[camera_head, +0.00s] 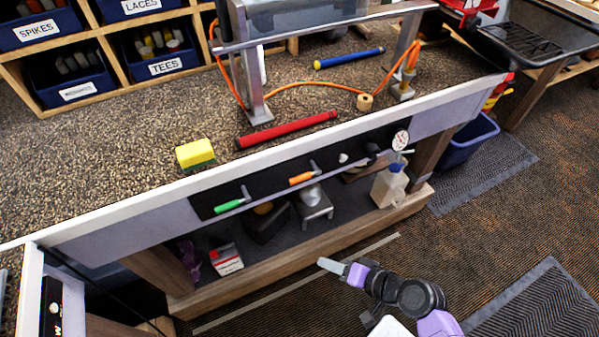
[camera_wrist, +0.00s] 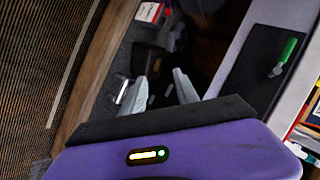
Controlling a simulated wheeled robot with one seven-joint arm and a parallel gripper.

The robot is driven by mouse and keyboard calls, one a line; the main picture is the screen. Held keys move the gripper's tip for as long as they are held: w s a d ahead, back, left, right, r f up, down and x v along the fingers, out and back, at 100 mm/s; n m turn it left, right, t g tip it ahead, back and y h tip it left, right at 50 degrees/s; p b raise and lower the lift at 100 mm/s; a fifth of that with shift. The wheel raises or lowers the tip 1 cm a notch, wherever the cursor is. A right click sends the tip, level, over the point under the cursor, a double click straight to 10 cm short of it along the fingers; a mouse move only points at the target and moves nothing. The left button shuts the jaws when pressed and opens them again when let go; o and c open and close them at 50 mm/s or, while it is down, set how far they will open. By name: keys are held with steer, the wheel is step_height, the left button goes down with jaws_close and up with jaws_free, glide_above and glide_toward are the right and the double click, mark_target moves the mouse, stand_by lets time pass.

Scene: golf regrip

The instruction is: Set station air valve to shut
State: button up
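A black panel (camera_head: 262,188) on the bench front carries a green-handled lever (camera_head: 232,205) and an orange-handled lever (camera_head: 303,178). Both handles lie roughly along the panel. I cannot tell from any label which one is the station air valve. A round white gauge (camera_head: 400,140) sits at the panel's right end. My gripper (camera_head: 331,265) is in front of the bench, below and apart from both levers. In the wrist view my gripper (camera_wrist: 162,88) has its two fingers apart with nothing between them. The green handle (camera_wrist: 289,50) shows there at upper right; the orange one is not visible.
The lower shelf holds a red-and-white box (camera_head: 226,260), dark objects and a translucent bottle (camera_head: 389,186). A yellow sponge (camera_head: 195,154) and red grip (camera_head: 287,129) lie on the benchtop. A blue bin (camera_head: 468,141) stands at right. The floor before the bench is open.

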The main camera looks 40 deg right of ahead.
steer(key=w+d+r+m+t+y+p, duration=0.25)
steer(key=w+d+r, duration=0.3)
steer(key=w, duration=0.35)
steer(key=t+y, duration=0.2)
steer(key=y, duration=0.2)
glide_toward(300, 177)
steer(key=x, duration=0.5)
steer(key=p+x, duration=0.1)
steer(key=x, duration=0.4)
steer(key=shift+a+f+p, duration=0.1)
steer(key=shift+f+p, duration=0.25)
steer(key=shift+f, duration=0.05)
jaws_close()
steer(key=shift+h, duration=0.25)
